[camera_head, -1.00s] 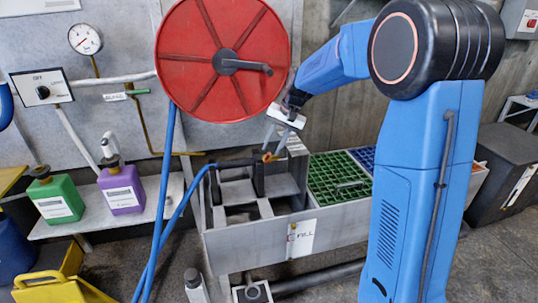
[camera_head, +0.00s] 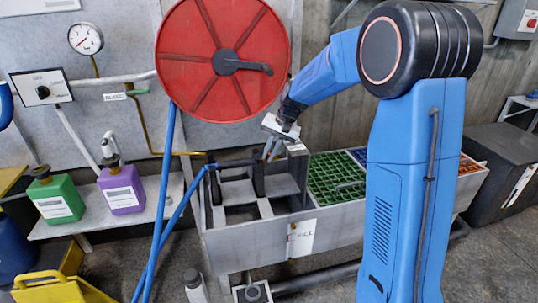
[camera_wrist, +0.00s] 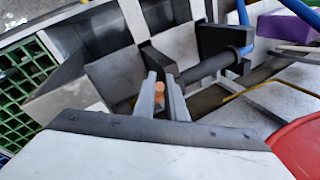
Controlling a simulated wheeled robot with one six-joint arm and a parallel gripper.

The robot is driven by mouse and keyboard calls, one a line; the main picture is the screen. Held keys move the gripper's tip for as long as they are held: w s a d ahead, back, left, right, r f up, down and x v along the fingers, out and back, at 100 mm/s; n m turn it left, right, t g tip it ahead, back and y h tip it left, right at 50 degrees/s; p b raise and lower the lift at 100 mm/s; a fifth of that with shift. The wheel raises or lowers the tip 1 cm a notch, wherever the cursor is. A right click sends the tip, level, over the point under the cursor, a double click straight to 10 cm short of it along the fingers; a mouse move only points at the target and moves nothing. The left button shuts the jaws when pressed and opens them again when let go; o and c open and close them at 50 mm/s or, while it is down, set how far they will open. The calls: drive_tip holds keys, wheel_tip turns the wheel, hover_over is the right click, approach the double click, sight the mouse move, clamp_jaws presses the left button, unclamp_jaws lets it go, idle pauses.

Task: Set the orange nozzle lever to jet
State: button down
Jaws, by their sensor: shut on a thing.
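The nozzle is a black tube (camera_wrist: 208,68) resting in two dark brackets on the grey trough; a blue hose joins its far end. The nozzle also shows in the head view (camera_head: 234,163). The orange lever (camera_wrist: 159,88) shows between the two grey fingers of my gripper (camera_wrist: 162,84) in the wrist view. My gripper is shut on the lever at the nozzle's near end. In the head view my gripper (camera_head: 270,150) points down at the nozzle's right end, and the lever is hidden there. The lever's exact setting cannot be read.
The grey trough (camera_head: 260,238) has open compartments and a green grate (camera_head: 335,180). A red hose reel (camera_head: 195,80) hangs above left, close to my gripper. Green (camera_head: 56,198) and purple (camera_head: 121,190) bottles stand on a shelf at left. Blue hose (camera_head: 158,225) hangs in front.

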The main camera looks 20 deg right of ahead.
drive_tip(key=shift+w+r+m+g, duration=0.15)
drive_tip(key=shift+w+r+g, duration=0.2)
drive_tip(key=shift+g, duration=0.4)
drive_tip(key=shift+w+r+m+g, duration=0.15)
drive_tip(key=shift+w+g, duration=0.3)
drive_tip(key=shift+g, duration=0.3)
drive_tip(key=c, duration=1.8)
unclamp_jaws()
drive_tip(key=v, duration=1.7)
drive_tip(key=shift+r, duration=0.25)
